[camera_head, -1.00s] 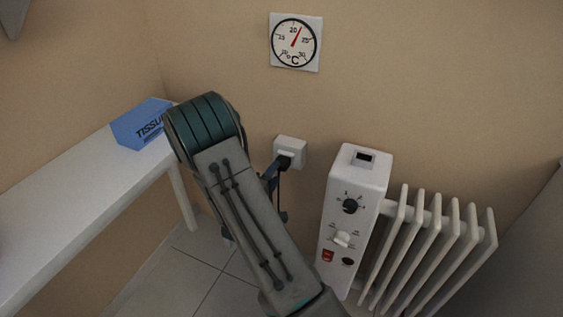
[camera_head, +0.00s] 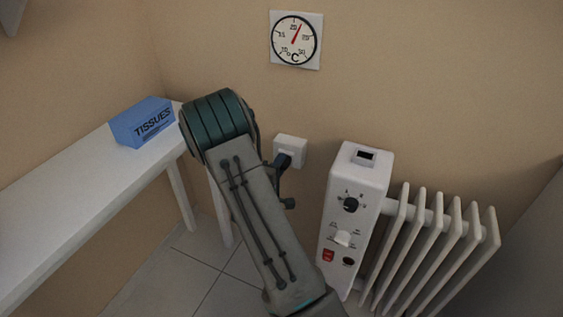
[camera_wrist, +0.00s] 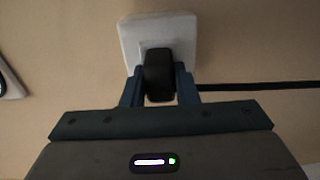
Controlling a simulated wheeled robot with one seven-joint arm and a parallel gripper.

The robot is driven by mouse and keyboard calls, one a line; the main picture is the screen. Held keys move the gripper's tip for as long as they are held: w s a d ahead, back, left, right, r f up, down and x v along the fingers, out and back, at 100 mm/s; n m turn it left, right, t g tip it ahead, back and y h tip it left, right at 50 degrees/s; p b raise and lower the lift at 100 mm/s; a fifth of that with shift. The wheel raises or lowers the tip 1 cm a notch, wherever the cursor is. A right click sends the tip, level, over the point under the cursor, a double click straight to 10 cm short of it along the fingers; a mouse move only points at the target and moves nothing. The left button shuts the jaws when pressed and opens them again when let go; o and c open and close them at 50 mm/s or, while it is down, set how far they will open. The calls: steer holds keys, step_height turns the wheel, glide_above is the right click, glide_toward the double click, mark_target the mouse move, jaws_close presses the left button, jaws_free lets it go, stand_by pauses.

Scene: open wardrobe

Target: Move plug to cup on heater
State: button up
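The dark plug (camera_wrist: 159,75) sits in the white wall socket (camera_wrist: 160,28) in the wrist view. In the head view the plug (camera_head: 283,159) shows at the socket (camera_head: 290,149), partly behind my arm. My gripper (camera_wrist: 160,80) has its two blue fingers on either side of the plug, close to its sides; whether they touch it I cannot tell. The white heater (camera_head: 357,220) stands on the floor to the right. Its front has a dark round recess (camera_head: 348,261) low down; I cannot tell whether this is the cup.
The heater's front also has a black dial, a white knob and a red switch (camera_head: 327,256). Its ribs (camera_head: 430,250) extend right. A black cord (camera_wrist: 260,86) runs rightward from near the plug. A thermometer (camera_head: 295,40) hangs above.

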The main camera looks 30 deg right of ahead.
jaws_close()
steer(key=shift+b+v, duration=0.6)
steer(key=shift+v, duration=0.8)
stand_by(0.8)
steer(key=shift+b+v, duration=0.55)
steer(key=shift+v, duration=1.3)
